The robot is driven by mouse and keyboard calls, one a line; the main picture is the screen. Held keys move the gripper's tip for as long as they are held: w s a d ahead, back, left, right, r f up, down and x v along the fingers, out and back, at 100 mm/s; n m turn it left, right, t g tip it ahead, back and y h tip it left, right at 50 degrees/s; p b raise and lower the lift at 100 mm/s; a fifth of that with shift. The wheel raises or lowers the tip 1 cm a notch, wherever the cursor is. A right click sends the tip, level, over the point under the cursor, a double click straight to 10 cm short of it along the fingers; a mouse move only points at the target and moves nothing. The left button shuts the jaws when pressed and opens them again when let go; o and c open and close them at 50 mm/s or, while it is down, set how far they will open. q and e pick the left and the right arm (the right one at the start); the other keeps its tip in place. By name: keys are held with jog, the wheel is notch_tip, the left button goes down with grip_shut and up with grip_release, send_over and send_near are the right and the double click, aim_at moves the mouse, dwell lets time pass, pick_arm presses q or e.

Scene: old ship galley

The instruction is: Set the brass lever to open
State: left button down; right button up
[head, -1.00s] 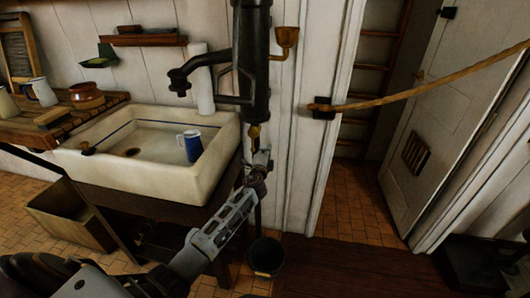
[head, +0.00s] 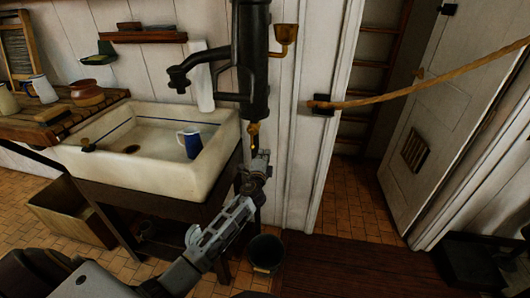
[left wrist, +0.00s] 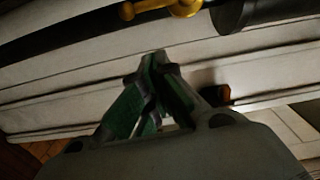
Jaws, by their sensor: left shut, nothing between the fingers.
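The brass lever (head: 253,129) is a small piece at the lower end of the dark pump pipe (head: 254,70), right of the sink. In the left wrist view, a brass bar with a rounded knob (left wrist: 178,6) shows at the top edge, beside a dark cylinder (left wrist: 262,10). My left gripper (head: 260,158) is just below the lever in the head view. Its fingers (left wrist: 158,62) are shut with nothing between them, and a gap to the brass shows in the wrist view. Part of the lever is cut off there. My right gripper is not in view.
A white sink (head: 205,172) holding a blue mug (head: 190,144) stands left of the pump. A dark bucket (head: 265,253) is on the floor below. A rope (head: 420,86) crosses the doorway at right. A brass cup (head: 286,34) sits beside the pump.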

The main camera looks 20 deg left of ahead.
pick_arm(q)
jog(key=shift+v, duration=2.5)
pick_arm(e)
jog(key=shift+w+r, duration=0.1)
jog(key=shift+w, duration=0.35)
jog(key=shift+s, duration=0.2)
